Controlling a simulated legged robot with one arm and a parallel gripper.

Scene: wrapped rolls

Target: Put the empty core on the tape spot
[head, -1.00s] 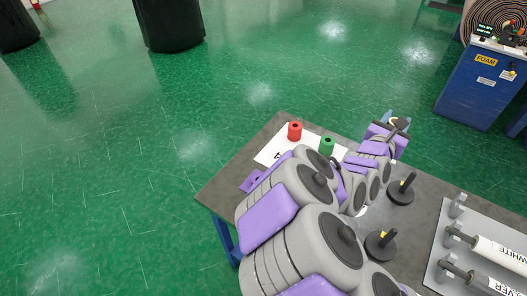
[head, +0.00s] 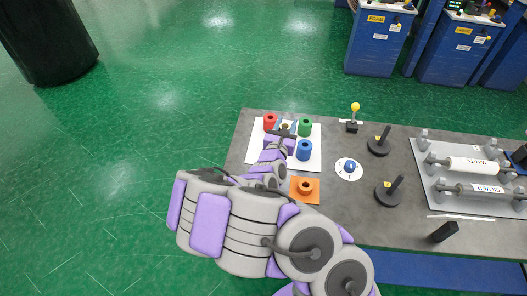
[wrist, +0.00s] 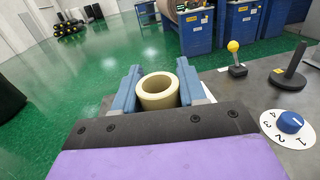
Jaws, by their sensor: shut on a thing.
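The empty core (wrist: 158,101) is a short cream ring with an open hole. In the wrist view it stands upright between the two blue fingers of my gripper (wrist: 158,68), which is shut on it. In the head view my gripper (head: 285,128) is over the white sheet (head: 257,150), among red, green and blue pieces; the core is hard to make out there. I cannot tell which mark is the tape spot. An orange square (head: 295,197) with an orange ring-shaped piece (head: 305,186) lies nearer, beside my arm.
The sheet bears red (head: 269,122), green (head: 305,127) and blue (head: 304,150) cylinders, close around my gripper. To the right are a numbered dial (head: 348,169), a yellow-knobbed lever (head: 353,116), black posts (head: 380,142) and a roll rack (head: 440,150). Bare grey tabletop lies between.

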